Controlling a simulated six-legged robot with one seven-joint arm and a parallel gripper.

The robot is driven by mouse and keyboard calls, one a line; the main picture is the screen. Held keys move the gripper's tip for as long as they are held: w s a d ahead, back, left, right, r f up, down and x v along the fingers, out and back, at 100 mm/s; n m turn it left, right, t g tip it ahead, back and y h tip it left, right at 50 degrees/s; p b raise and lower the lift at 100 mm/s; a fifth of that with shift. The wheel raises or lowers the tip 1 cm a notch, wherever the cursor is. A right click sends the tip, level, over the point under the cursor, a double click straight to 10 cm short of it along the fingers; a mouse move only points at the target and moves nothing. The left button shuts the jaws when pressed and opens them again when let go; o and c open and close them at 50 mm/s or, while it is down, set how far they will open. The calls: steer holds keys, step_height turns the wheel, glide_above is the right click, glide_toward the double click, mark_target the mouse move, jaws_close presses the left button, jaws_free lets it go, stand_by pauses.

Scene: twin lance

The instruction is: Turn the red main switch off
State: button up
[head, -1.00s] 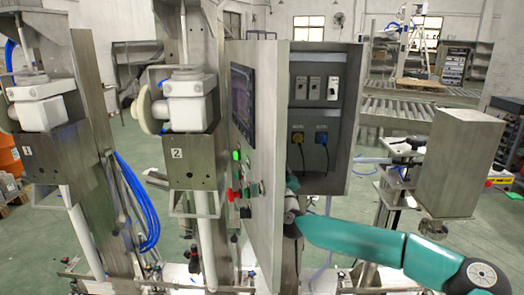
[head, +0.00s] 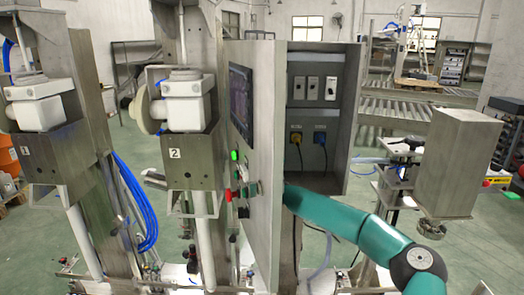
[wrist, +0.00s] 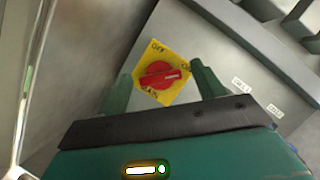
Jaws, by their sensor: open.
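The red main switch (wrist: 160,76) is a red rotary knob on a yellow plate (wrist: 158,52) marked OFF and ON, in the middle of the wrist view. The knob's white mark points right, toward the ON label. My gripper (wrist: 160,70) is open, with one green finger left of the knob and one right of it in the picture. I cannot tell whether the fingers touch the knob. In the head view my gripper and the switch are hidden behind the cabinet door; only my teal arm shows.
The open cabinet (head: 322,165) holds sockets with yellow and blue plugs. A metal box (head: 458,160) on a stand is to the right, near my arm.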

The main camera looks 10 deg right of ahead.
steer(key=shift+c, duration=0.5)
steer(key=c, duration=0.9)
steer(key=shift+n, duration=0.3)
steer(key=shift+a+r+n+g, duration=0.1)
steer(key=shift+n+g, duration=0.95)
steer(key=shift+n, duration=1.7)
steer(key=shift+r+n+g, duration=0.15)
steer(key=shift+n+g, duration=0.85)
steer(key=shift+n, duration=1.8)
steer(key=shift+a+r+n+g, duration=0.1)
steer(key=shift+n+g, duration=0.95)
steer(key=shift+n, duration=1.7)
steer(key=shift+h, duration=0.3)
